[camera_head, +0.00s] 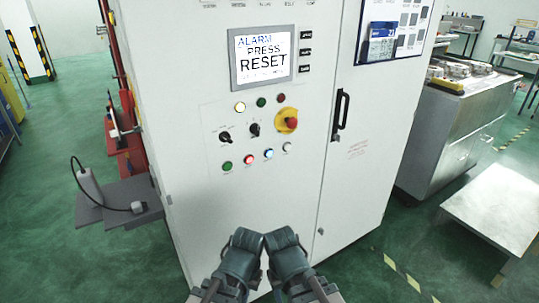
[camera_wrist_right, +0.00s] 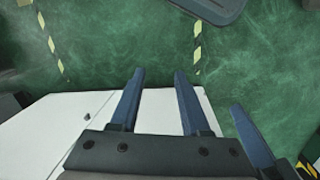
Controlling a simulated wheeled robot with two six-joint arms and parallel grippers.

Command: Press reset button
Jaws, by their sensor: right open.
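A white control cabinet (camera_head: 200,215) stands in front of me in the head view. Its screen (camera_head: 263,55) reads "ALARM PRESS RESET". The bottom row has a green button (camera_head: 227,165), a red button (camera_head: 248,159), a blue button (camera_head: 268,154) that looks lit, and a white button (camera_head: 287,147). Their labels are too small to read. My left gripper (camera_head: 245,238) and right gripper (camera_head: 283,238) are side by side below the panel, apart from the buttons. The left jaws cannot be made out. The right gripper is open and empty in the wrist view (camera_wrist_right: 159,73).
A red emergency stop (camera_head: 291,123) on a yellow base, indicator lights and two rotary switches (camera_head: 254,130) surround the buttons. A black door handle (camera_head: 341,114) sticks out at right. A grey shelf (camera_head: 120,204) is at left, a low table (camera_head: 495,205) at right.

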